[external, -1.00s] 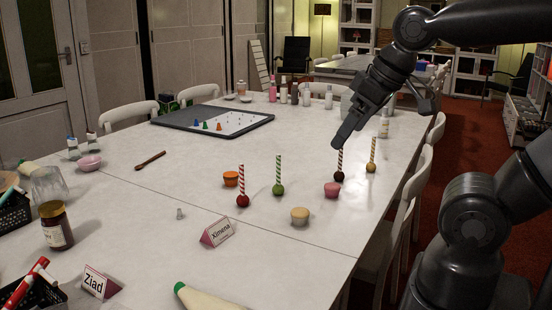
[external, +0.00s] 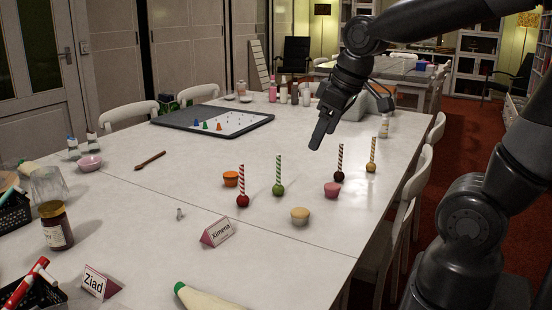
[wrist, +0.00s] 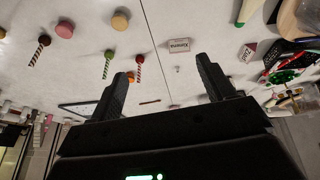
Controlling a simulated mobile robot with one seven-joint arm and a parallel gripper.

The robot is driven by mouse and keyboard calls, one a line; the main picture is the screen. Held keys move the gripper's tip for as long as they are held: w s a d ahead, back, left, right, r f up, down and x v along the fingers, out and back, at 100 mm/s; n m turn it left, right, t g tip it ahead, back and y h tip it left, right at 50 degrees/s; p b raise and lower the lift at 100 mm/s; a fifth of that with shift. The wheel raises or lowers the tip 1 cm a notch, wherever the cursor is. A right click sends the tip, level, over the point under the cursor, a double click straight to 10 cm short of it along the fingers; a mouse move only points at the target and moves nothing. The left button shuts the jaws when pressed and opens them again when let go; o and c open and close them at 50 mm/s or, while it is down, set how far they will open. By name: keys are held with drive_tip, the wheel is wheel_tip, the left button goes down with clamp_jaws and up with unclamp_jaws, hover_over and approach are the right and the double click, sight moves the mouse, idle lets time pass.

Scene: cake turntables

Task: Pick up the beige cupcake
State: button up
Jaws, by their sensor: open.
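The beige cupcake (external: 300,216) sits upright on the white table, in front of the pink cupcake (external: 332,189) and to the right of the name card. In the wrist view the beige cupcake (wrist: 121,20) is near the top, left of centre, with the pink cupcake (wrist: 65,29) to its left. My gripper (external: 322,134) is above the table, beyond and higher than the beige cupcake, apart from it. In the wrist view its two fingers (wrist: 164,85) are spread with nothing held between them.
Cake pops with striped sticks stand close by: red (external: 243,200), green (external: 278,189), dark (external: 339,176) and yellow (external: 371,167). An orange cupcake (external: 231,179) is behind the red one. The Ximena name card (external: 217,232) stands left of the beige cupcake. Table in front of it is clear.

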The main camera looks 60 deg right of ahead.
drive_tip(key=w+d+f+n+g, duration=0.1)
drive_tip(key=w+d+f+g, duration=0.1)
drive_tip(key=w+d+f, duration=0.6)
drive_tip(key=g, duration=0.1)
hover_over(301, 211)
drive_tip(key=shift+n+y, duration=0.3)
drive_tip(key=shift+y, duration=0.1)
drive_tip(key=f, duration=1.6)
drive_tip(key=shift+d+f, duration=0.2)
drive_tip(key=shift+a+f, duration=0.2)
drive_tip(key=shift+f, duration=2.55)
drive_tip(key=shift+c, duration=0.2)
drive_tip(key=c, duration=1)
